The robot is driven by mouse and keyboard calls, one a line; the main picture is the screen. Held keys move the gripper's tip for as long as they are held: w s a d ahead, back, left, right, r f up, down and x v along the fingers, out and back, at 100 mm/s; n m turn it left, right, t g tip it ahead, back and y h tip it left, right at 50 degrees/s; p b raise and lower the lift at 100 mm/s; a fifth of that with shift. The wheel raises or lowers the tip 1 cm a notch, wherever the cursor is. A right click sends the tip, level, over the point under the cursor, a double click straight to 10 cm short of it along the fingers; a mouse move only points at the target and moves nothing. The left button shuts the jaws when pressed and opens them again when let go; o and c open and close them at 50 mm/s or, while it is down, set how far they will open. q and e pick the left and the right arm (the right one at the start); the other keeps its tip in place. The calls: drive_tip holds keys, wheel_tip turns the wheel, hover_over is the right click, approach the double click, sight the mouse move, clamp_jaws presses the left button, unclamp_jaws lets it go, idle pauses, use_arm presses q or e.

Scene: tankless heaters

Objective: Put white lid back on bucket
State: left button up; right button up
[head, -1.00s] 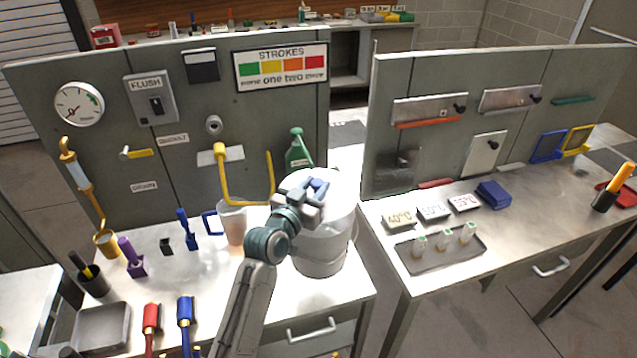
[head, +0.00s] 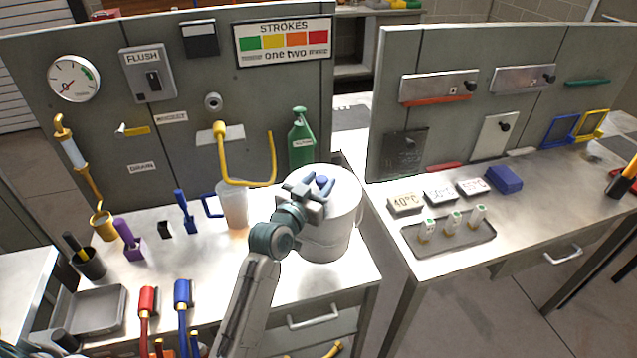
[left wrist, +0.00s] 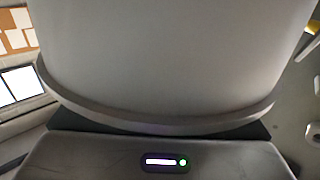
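The white bucket (head: 327,240) stands on the left bench near its right end. The white lid (head: 343,203) lies across the top of the bucket and looks level; whether it is fully seated is not clear. A blue knob (head: 322,181) stands on the lid. My left gripper (head: 312,186) is over the lid at the knob, with its fingers apart and the knob showing beyond them. In the left wrist view a large pale curved surface with a rim (left wrist: 165,122) fills most of the picture; the fingertips do not show there. My right gripper is out of view.
A clear jug (head: 234,205) stands left of the bucket. A green bottle (head: 301,140) stands behind it, and a yellow bent pipe (head: 222,165) juts from the panel. A gap separates the right bench (head: 440,265).

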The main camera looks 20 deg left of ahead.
use_arm(q)
drive_tip(key=shift+o, duration=1.3)
drive_tip(key=shift+s+f, duration=0.1)
drive_tip(key=shift+s, duration=0.05)
drive_tip(key=s+a+b, duration=0.2)
drive_tip(key=s, duration=0.8)
drive_tip(key=shift+s, duration=0.15)
